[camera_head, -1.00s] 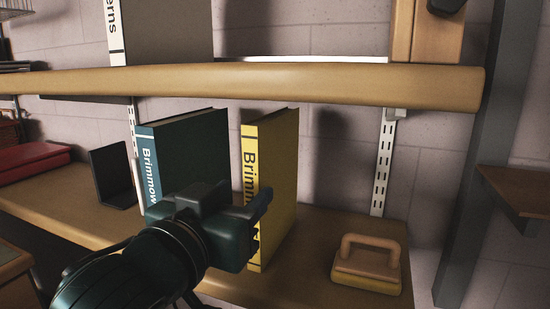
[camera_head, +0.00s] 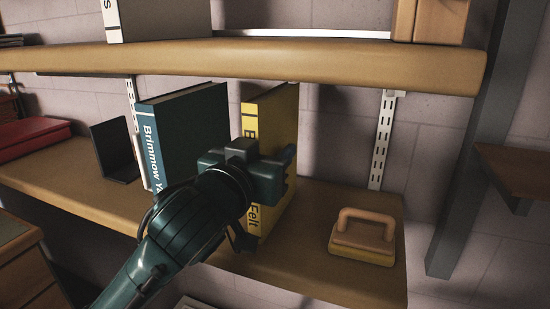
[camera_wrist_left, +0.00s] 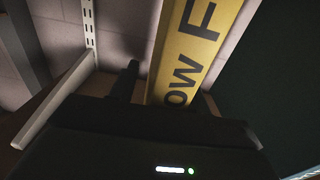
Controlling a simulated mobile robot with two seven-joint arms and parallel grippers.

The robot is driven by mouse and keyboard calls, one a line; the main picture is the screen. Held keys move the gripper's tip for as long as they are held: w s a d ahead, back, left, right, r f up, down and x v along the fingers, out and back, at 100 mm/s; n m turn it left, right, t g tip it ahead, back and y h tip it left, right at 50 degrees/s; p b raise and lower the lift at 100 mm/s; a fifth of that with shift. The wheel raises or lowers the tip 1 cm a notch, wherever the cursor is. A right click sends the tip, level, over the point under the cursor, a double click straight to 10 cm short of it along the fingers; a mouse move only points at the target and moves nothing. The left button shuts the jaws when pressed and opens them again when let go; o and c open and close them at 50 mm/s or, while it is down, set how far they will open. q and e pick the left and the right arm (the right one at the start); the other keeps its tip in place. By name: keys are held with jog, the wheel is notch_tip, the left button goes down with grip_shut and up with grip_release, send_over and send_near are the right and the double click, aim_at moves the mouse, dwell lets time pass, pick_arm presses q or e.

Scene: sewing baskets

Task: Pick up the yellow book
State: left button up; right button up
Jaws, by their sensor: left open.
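The yellow book (camera_head: 281,120) stands upright on the lower shelf, its lettered spine facing me. My left gripper (camera_head: 268,165) is open in front of the spine and hides its middle. One finger shows at the book's right side in the head view. In the left wrist view, the yellow spine (camera_wrist_left: 190,60) rises between the dark fingers of my left gripper (camera_wrist_left: 168,92). I cannot tell whether either finger touches the book. My right gripper is in neither view.
A dark green book (camera_head: 185,125) stands left of the yellow one, with a gap between. A black bookend (camera_head: 115,150) is farther left. A wooden-handled block (camera_head: 363,238) lies at the right on the lower shelf. The upper shelf (camera_head: 250,66) runs close above the books.

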pick_arm(q)
grip_shut()
dwell(0.4)
jog(key=shift+r, duration=0.15)
